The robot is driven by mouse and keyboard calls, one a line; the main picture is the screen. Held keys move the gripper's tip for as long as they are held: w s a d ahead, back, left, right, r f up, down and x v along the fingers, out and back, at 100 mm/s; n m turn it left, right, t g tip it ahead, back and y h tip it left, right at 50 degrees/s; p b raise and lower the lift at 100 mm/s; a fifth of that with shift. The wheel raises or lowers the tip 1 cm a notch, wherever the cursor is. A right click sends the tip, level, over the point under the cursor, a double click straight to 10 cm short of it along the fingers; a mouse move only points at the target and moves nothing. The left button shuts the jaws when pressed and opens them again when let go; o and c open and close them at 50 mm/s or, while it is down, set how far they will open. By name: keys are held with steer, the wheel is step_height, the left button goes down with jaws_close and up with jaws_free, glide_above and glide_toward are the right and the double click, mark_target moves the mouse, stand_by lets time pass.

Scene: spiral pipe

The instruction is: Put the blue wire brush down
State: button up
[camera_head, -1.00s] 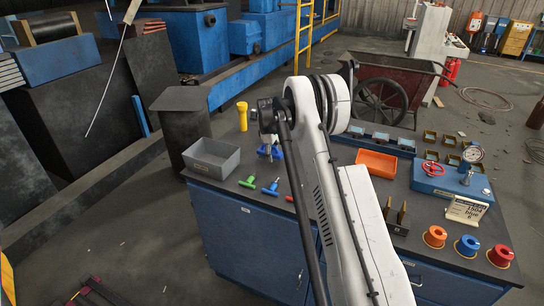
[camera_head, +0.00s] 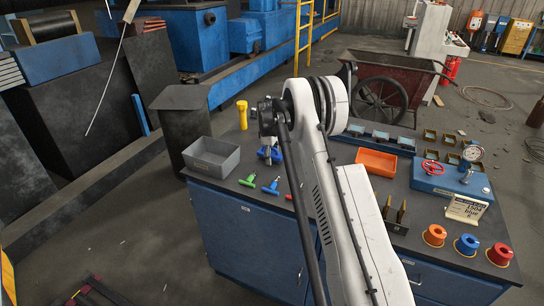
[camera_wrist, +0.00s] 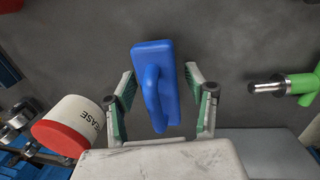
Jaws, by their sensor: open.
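The blue wire brush (camera_wrist: 155,85) lies on the dark bench top in the wrist view, its looped handle facing the camera. My gripper (camera_wrist: 160,98) is open, with one green-padded finger on each side of the brush. Gaps show between both fingers and the brush. In the head view, a bit of blue (camera_head: 272,154) shows beside my gripper (camera_head: 267,150), mostly hidden by the arm. The brush's bristles are hidden.
A grey bin (camera_head: 205,163) stands left, also in the wrist view (camera_wrist: 260,155). Green-handled (camera_head: 248,181) and blue-handled (camera_head: 272,187) tools lie in front. A yellow flashlight (camera_head: 242,115) stands behind. A white can with red (camera_wrist: 75,127) is close to the left finger.

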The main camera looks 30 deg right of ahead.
steer(key=s+a+r+m, duration=0.1)
steer(key=s+a+r, duration=0.2)
steer(key=r, duration=0.5)
steer(key=s+a+r+t+b, duration=0.1)
steer(key=s+a+r, duration=0.2)
steer(key=r, duration=0.5)
steer(key=s+a+r+m, duration=0.1)
steer(key=s+a+r, duration=0.2)
steer(key=r, duration=0.5)
steer(key=s+a+r+m+t, duration=0.1)
steer(key=s+a+r, duration=0.3)
steer(key=s, duration=0.3)
steer(key=s+a+r+m+t, duration=0.1)
steer(key=s+a+r, duration=0.3)
steer(key=s, duration=0.3)
steer(key=s+a+f+m+t, duration=0.1)
steer(key=s+a, duration=0.3)
steer(key=s, duration=0.9)
steer(key=s+a+f+m+t+y, duration=0.1)
steer(key=s+a+f, duration=0.3)
steer(key=s, duration=0.9)
steer(key=shift+s+a+f+m+t, duration=0.3)
steer(key=shift+m+t, duration=0.2)
steer(key=shift+m, duration=0.3)
step_height(320, 180, down, 5)
steer(key=b, duration=0.5)
steer(key=shift+r, duration=0.15)
